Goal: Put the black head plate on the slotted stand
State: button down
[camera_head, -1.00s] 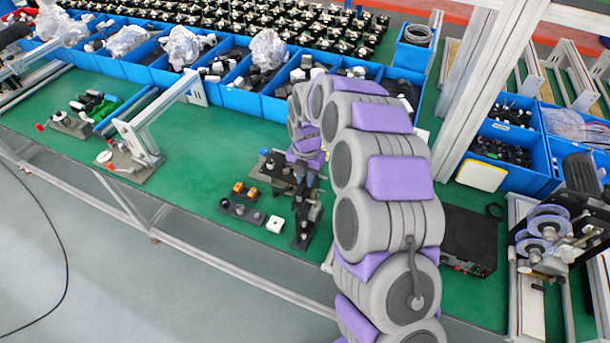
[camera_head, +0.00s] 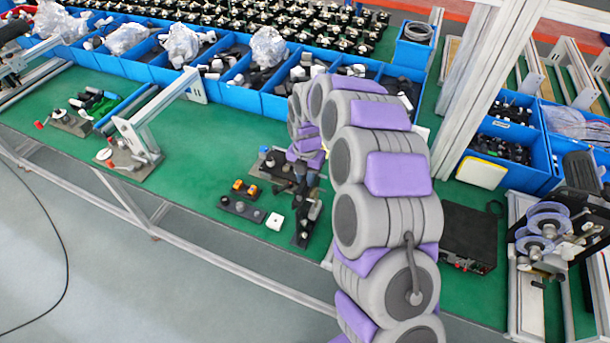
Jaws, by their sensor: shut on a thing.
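My arm reaches down to the green table, and my gripper (camera_head: 301,184) is at its end, small and dark below the purple wrist. It is shut on a dark piece that looks like the black head plate, but its outline merges with the dark parts behind it. Directly below and touching or close to it in the picture stands a dark narrow fixture (camera_head: 303,238) with a grey upright part at its right. It may be the slotted stand; its slot is too small to make out.
Blue bins (camera_head: 240,97) line the back. A black box (camera_head: 468,238) sits right of my arm. The green table (camera_head: 210,160) is clear mid-left.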

jog(key=shift+f, duration=0.1)
jog(key=c, duration=0.9)
grip_release()
jog(key=r, duration=1.7)
jog(key=shift+w+r, duration=0.1)
jog(key=shift+w, duration=0.1)
